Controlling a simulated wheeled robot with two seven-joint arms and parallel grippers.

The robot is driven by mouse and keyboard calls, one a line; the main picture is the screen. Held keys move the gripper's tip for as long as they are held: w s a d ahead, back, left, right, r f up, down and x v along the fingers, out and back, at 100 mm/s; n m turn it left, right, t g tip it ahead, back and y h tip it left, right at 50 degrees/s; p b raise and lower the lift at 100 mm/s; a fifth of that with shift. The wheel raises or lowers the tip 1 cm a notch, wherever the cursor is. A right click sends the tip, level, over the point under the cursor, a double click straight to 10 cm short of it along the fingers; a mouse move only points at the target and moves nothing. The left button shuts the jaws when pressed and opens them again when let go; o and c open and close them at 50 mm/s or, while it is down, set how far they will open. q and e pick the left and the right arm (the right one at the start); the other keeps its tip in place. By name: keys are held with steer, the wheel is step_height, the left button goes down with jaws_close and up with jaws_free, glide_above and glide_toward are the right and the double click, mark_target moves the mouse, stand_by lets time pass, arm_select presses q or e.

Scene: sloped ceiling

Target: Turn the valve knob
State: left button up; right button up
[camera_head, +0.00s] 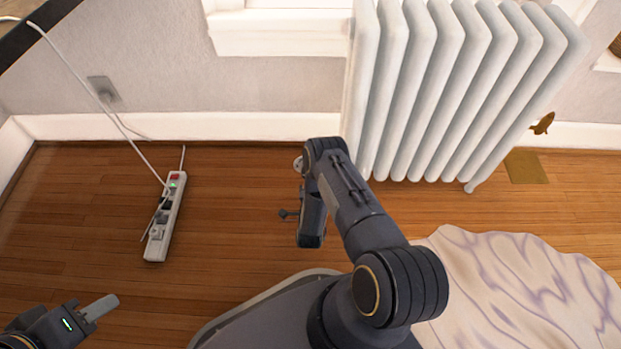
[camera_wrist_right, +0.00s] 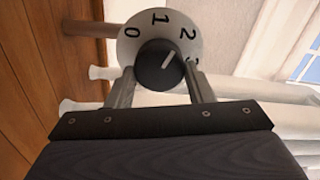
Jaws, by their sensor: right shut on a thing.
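The valve knob (camera_wrist_right: 160,66) is a dark round knob with a white pointer line, in front of a white dial (camera_wrist_right: 136,44) marked 0, 1, 2 and 3. My right gripper (camera_wrist_right: 160,80) has one finger on each side of the knob and is shut on it. The pointer line slants to the upper right, toward the 2 side. In the head view, my right arm hides most of the valve, and a small part of the pale dial (camera_head: 298,163) shows beside the wrist. My left gripper (camera_head: 101,307) is at the bottom left, away from the valve; its jaw opening is unclear.
A white radiator (camera_head: 450,90) stands against the wall at the upper right. A white power strip (camera_head: 164,220) with cords lies on the wooden floor at the left. The floor between strip and arm is clear.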

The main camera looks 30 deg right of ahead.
steer(key=shift+a+f+m+b, duration=0.1)
steer(key=shift+m+b, duration=0.15)
steer(key=shift+m, duration=2.1)
steer(key=shift+d+f+m+b, duration=0.1)
steer(key=shift+m+b, duration=0.15)
steer(key=shift+m, duration=2.05)
steer(key=shift+a+f+m+b, duration=0.1)
steer(key=shift+m+b, duration=0.15)
steer(key=shift+m, duration=2.1)
steer(key=o, duration=1)
steer(key=shift+c, duration=0.2)
